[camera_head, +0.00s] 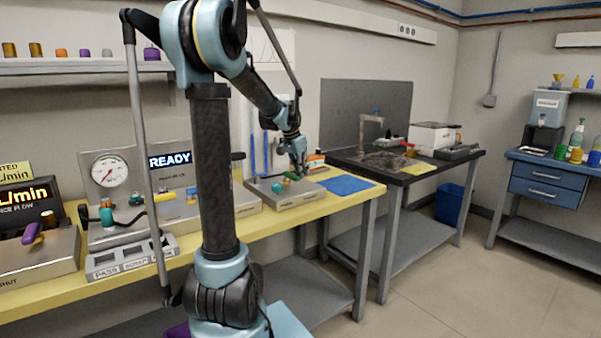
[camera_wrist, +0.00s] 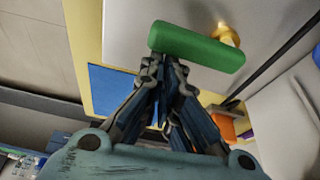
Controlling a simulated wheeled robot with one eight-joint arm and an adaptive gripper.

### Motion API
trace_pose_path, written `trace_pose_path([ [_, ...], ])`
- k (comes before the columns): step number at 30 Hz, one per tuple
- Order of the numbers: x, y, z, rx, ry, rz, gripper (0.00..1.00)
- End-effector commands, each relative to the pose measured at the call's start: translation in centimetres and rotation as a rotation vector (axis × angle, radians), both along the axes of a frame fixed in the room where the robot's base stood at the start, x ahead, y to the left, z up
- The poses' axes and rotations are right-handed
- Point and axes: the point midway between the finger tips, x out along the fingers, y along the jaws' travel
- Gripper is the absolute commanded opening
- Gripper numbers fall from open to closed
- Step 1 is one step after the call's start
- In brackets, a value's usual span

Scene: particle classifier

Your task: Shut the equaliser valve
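A green bar handle (camera_wrist: 197,46) on a brass-coloured stem (camera_wrist: 228,35) is at the top of the wrist view. In the head view this green handle (camera_head: 291,176) sits on the grey panel box (camera_head: 291,201) at the right end of the yellow bench. I cannot read a label that marks it as the equaliser valve. My gripper (camera_wrist: 165,62) has its fingertips close together just at the handle's left end, with nothing visible between them. I cannot tell if they touch the handle. In the head view my gripper (camera_head: 298,172) is just above the handle.
A teal knob (camera_head: 277,187) stands beside the green handle. Blue upright rods (camera_head: 253,153) stand behind it. A blue mat (camera_head: 345,185) lies to the right. A pressure gauge (camera_head: 109,170) and a "READY" display (camera_head: 170,160) are at left. My arm hides part of the bench.

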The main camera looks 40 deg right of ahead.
Motion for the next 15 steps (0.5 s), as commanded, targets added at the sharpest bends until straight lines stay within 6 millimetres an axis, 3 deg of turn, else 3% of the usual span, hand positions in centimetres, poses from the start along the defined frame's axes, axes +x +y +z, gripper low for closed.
trace_pose_path([
  [10,-0.1,0.3,0.0,0.007,0.002,0.001,0.0],
  [15,-0.1,0.9,1.3,0.007,0.002,0.003,0.0],
])
